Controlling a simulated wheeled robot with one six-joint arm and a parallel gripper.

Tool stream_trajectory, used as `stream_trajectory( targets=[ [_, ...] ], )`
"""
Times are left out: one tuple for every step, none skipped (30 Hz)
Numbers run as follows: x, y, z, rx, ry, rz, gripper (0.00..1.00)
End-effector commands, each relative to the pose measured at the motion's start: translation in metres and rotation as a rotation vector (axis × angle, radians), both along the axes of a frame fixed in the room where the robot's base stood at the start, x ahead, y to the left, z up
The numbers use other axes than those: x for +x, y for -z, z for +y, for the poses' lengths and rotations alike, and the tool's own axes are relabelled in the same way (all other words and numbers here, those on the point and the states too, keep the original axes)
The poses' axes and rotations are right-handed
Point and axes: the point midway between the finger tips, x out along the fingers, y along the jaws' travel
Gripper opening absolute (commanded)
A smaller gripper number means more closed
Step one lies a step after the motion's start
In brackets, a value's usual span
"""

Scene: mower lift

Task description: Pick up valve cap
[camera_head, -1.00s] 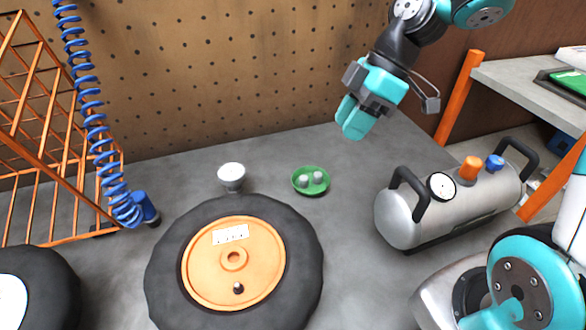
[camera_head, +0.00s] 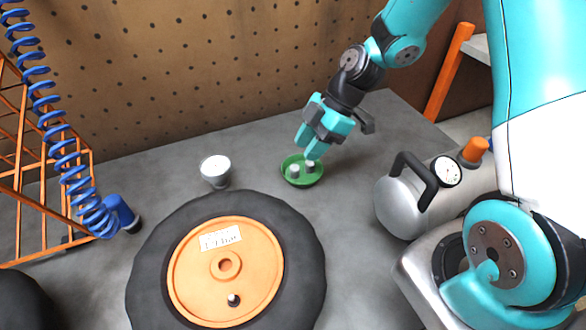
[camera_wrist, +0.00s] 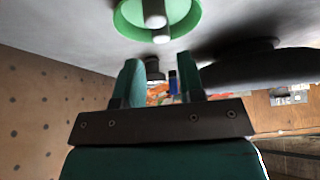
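Two small grey caps (camera_head: 294,170) (camera_head: 309,165) stand in a shallow green dish (camera_head: 290,181) on the grey bench. Which of them is the valve cap I cannot tell. My gripper (camera_head: 308,147) hangs just above the dish, its teal fingers pointing down close to the right cap. In the wrist view the fingers (camera_wrist: 160,76) are apart with nothing held between them. The green dish (camera_wrist: 127,22) and the caps (camera_wrist: 154,12) (camera_wrist: 161,36) show at the top there, beyond the fingertips. A dark valve stem (camera_head: 233,300) sticks up from the orange wheel hub.
A black-tyred wheel (camera_head: 146,265) lies in front of the dish. A silver air tank (camera_head: 398,205) stands to the right. A blue coiled hose (camera_head: 60,150) hangs at the left. A pegboard wall is behind.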

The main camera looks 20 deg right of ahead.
Motion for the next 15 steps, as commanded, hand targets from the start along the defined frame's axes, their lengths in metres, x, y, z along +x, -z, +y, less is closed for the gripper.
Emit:
stream_trajectory(
  targets=[
    [0.000,0.002,0.002,0.000,-0.001,0.001,0.36],
    [0.000,0.004,0.002,0.000,-0.001,0.001,0.36],
    [0.000,0.006,0.004,0.000,-0.001,0.002,0.36],
    [-0.001,0.008,0.006,0.001,-0.002,0.003,0.36],
    [-0.001,0.011,0.008,0.001,-0.002,0.003,0.36],
    [-0.002,0.017,0.012,0.001,-0.003,0.005,0.36],
    [-0.002,0.021,0.015,0.001,-0.003,0.005,0.36],
    [-0.002,0.025,0.017,0.001,-0.004,0.006,0.36],
    [-0.002,0.031,0.021,0.000,-0.003,0.005,0.36],
    [-0.002,0.035,0.023,0.000,-0.004,0.005,0.36],
    [-0.002,0.038,0.025,0.000,-0.003,0.003,0.36],
    [-0.002,0.042,0.027,0.000,-0.003,0.003,0.36],
    [-0.002,0.044,0.028,0.000,-0.003,0.003,0.36],
    [-0.002,0.045,0.029,0.000,-0.002,0.002,0.36],
    [-0.002,0.047,0.030,0.000,-0.001,0.000,0.36]
  ],
)
